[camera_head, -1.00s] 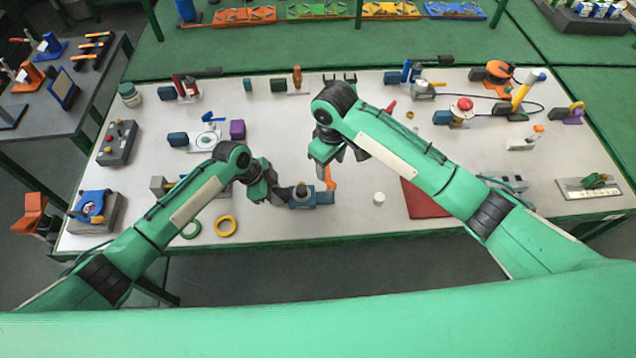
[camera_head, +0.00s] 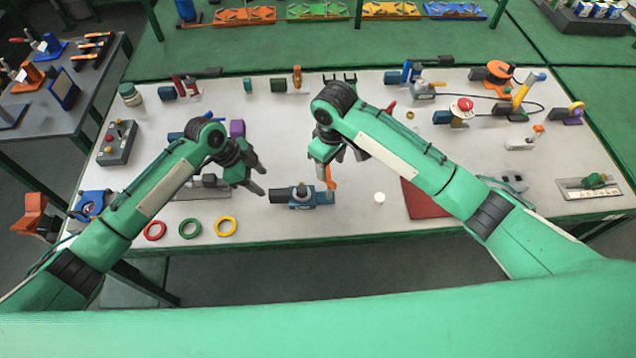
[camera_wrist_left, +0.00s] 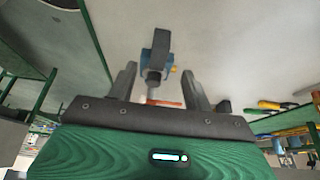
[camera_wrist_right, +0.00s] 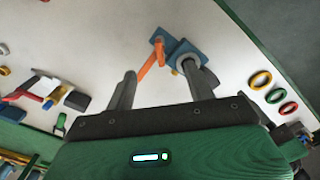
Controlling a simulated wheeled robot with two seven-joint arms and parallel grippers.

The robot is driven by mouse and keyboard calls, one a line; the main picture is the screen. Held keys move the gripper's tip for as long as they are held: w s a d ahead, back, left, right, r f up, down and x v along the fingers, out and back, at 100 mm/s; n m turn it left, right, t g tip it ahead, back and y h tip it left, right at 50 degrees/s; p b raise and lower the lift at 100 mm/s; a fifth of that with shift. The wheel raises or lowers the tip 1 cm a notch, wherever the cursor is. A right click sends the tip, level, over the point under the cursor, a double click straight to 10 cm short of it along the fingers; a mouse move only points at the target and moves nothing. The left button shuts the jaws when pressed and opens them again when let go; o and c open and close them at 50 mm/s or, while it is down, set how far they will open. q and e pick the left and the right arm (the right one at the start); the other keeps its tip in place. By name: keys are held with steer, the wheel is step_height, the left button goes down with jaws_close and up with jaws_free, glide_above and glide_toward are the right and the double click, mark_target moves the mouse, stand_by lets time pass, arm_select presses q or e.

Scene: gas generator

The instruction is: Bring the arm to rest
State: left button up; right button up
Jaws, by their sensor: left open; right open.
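My left gripper (camera_head: 257,179) is open and empty, above the white table left of a blue valve-like device with a dark cylinder (camera_head: 302,195). The left wrist view shows the open left fingers (camera_wrist_left: 158,88) with the blue device (camera_wrist_left: 160,62) beyond them, apart from them. My right gripper (camera_head: 345,153) is open above the table, just behind the orange handle (camera_head: 330,176) of that device. The right wrist view shows the open right fingers (camera_wrist_right: 160,95) with nothing between them and the device (camera_wrist_right: 185,52) beyond, its orange handle (camera_wrist_right: 152,60) at left.
Red (camera_head: 155,230), green (camera_head: 190,228) and yellow (camera_head: 226,226) rings lie near the table's front left edge. A small white cylinder (camera_head: 379,198) and a dark red mat (camera_head: 425,200) are right of the device. Several fixtures stand along the back and right.

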arm_select(q)
steer(key=shift+v, duration=1.55)
